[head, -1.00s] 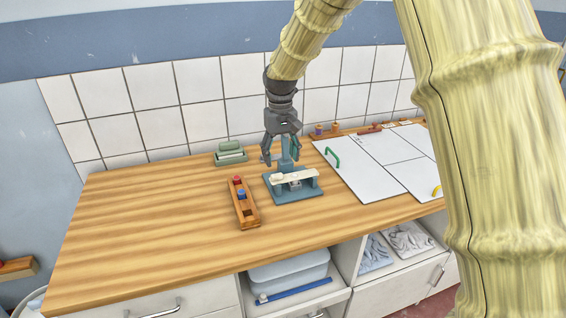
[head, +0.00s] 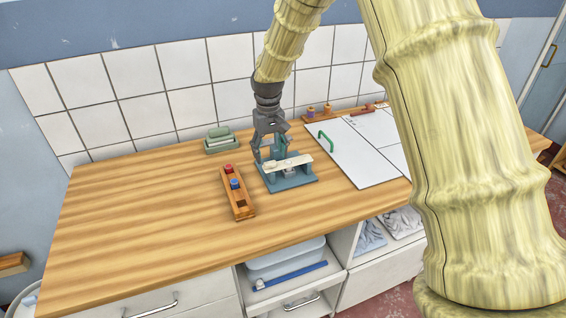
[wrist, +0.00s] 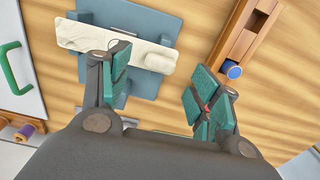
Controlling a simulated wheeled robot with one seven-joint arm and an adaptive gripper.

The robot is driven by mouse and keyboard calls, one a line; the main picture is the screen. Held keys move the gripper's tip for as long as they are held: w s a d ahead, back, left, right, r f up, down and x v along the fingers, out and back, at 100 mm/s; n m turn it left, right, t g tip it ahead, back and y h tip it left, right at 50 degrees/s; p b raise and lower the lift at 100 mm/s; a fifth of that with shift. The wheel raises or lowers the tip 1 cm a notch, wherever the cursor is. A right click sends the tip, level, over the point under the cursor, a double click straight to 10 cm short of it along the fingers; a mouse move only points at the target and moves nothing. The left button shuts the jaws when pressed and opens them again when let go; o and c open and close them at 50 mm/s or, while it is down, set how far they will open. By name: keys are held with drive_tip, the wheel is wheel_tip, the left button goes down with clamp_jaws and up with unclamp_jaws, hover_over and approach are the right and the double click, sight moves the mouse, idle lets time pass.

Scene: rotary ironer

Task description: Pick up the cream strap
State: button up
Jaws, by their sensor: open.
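The cream strap (head: 290,162) lies flat across the top of a blue-grey stand (head: 300,182) on the wooden counter. In the wrist view the strap (wrist: 85,37) crosses the blue-grey stand (wrist: 145,88) at the upper left. My gripper (head: 268,150) is just above and behind the left end of the strap. In the wrist view my gripper (wrist: 160,88) is open and empty, with green pads. Its left finger overlaps part of the strap in the picture; I see no grasp. The gap between the pads shows the stand's edge and bare wood.
A wooden holder (head: 240,203) with a red and a blue knob stands left of the stand. A green block holder (head: 222,145) sits near the tiled wall. White panels (head: 352,160) with a green handle (head: 326,140) lie right. The counter's left side is clear.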

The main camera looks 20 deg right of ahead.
sight(270, 162)
drive_tip(key=f, duration=0.1)
drive_tip(key=w+f+p, duration=0.1)
drive_tip(key=f, duration=0.1)
drive_tip(key=shift+w, duration=0.15)
drive_tip(key=shift+f, duration=0.3)
drive_tip(key=shift+s+f, duration=0.1)
drive_tip(key=shift+s, duration=0.35)
drive_tip(key=shift+s+r, duration=0.2)
drive_tip(key=shift+s, duration=0.4)
drive_tip(key=shift+w+a+f, duration=0.1)
drive_tip(key=shift+w+f, duration=0.4)
drive_tip(key=shift+w, duration=0.1)
drive_tip(key=shift+w+f, duration=0.1)
drive_tip(key=c, duration=0.4)
drive_tip(key=shift+s+r, duration=0.3)
drive_tip(key=shift+s, duration=0.05)
drive_tip(key=c, duration=0.5)
drive_tip(key=shift+w, duration=0.15)
drive_tip(key=shift+c, duration=0.5)
